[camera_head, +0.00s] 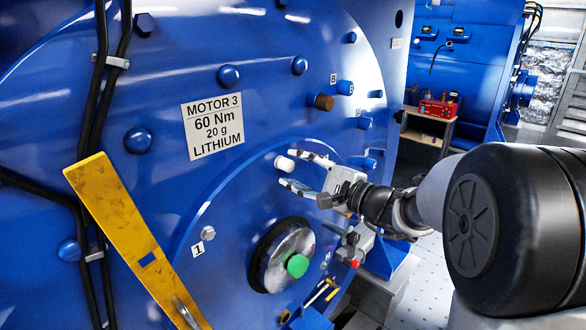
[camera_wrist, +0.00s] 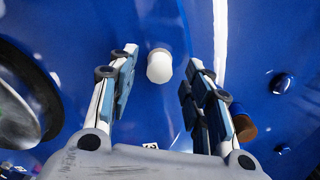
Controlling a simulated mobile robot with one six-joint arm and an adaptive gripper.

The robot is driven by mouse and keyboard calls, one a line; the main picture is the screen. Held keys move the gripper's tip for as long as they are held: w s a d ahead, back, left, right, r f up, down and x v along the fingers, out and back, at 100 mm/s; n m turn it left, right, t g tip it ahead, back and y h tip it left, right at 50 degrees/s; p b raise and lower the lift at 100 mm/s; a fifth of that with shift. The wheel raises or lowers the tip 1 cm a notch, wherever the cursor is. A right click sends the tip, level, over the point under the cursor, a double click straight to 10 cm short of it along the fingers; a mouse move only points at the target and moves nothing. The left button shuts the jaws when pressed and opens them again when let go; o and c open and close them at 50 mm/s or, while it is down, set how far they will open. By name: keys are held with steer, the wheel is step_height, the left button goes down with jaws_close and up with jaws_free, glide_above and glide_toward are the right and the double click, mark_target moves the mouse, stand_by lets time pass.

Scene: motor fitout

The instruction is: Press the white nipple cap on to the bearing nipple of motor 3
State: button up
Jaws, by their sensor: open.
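Motor 3 is a large blue housing with a white plate (camera_head: 212,125) reading MOTOR 3, 60 Nm, 20 g, LITHIUM. A white cap (camera_head: 285,163) sits on the motor face, right of and below the plate. In the wrist view the white cap (camera_wrist: 159,66) shows between and beyond my open fingers, nearer the left one. My gripper (camera_head: 306,172) is open and empty, with its fingertips close to the cap. I cannot tell whether the fingers touch it. Whatever lies under the cap is hidden, so I cannot tell how firmly it is seated.
A brown cap (camera_head: 324,102) sits on another fitting above. A round cover with a green knob (camera_head: 297,265) is below. A yellow bar (camera_head: 135,240) and black cables (camera_head: 98,95) cross the left side. A red box (camera_head: 437,108) stands on a bench at the back right.

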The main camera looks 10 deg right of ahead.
steer(key=v, duration=1)
steer(key=shift+a, duration=0.15)
